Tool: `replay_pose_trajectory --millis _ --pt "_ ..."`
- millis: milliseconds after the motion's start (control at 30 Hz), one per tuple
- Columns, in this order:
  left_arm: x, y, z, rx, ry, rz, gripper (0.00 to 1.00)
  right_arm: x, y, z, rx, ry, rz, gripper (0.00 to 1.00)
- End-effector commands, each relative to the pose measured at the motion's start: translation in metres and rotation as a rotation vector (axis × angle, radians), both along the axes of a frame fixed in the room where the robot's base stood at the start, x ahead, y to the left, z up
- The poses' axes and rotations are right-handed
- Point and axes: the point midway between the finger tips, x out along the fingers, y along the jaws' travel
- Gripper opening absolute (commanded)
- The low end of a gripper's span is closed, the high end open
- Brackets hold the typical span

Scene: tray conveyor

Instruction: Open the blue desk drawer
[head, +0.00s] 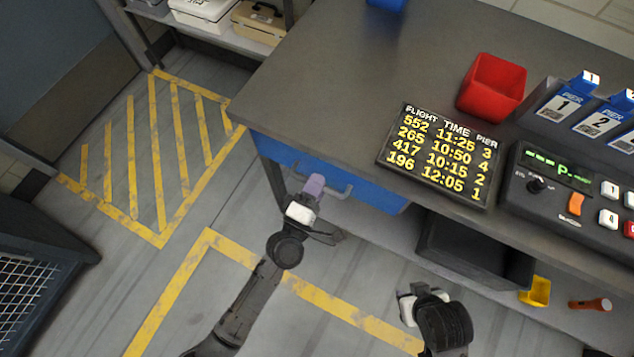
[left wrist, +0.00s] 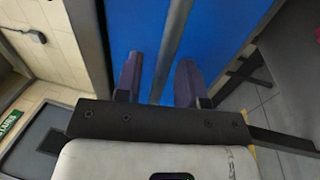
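The blue drawer (head: 375,193) is set under the front edge of the grey desk, and its front looks flush with the desk. Its grey bar handle (head: 343,191) is partly hidden by my left gripper (head: 314,186). In the left wrist view the blue front (left wrist: 215,40) fills the middle, and the handle bar (left wrist: 172,45) runs between the two purple fingers of my left gripper (left wrist: 160,80). The fingers are apart, with a gap on each side of the bar. My right gripper (head: 408,306) is low in front of the desk, away from the drawer; its fingers are not clear.
On the desk are a flight board (head: 437,155), a red bin (head: 492,87) and a control panel (head: 570,190). Below are a black bin (head: 470,250), a yellow cup (head: 536,291) and an orange flashlight (head: 590,304). The yellow-marked floor before the drawer is clear apart from my arms.

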Motion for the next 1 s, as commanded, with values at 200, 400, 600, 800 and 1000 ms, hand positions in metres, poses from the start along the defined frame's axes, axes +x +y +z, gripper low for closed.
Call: replay_pose_trajectory --millis 200,400,600,800,1000 --pt "0.0016 -0.0007 0.0005 0.0 0.0 0.0 0.36 0.0002 0.0016 0.0 0.005 0.0 -0.004 0.43" --pt "0.0015 -0.0006 0.0005 0.001 0.0 0.0 0.28 0.0003 0.0021 0.0 0.007 0.0 -0.004 0.43" --pt "0.0013 -0.0006 0.0005 0.001 0.0 0.0 0.08 0.0003 0.002 0.0 0.007 0.0 -0.004 0.43" --pt "0.0013 -0.0006 0.0005 0.001 0.0 0.0 0.0 0.0003 0.0009 -0.0001 0.003 -0.001 -0.001 0.43" --pt "0.0012 -0.0005 0.0005 0.001 0.0 0.0 0.0 0.0002 -0.001 -0.0002 -0.004 -0.001 0.002 0.43"
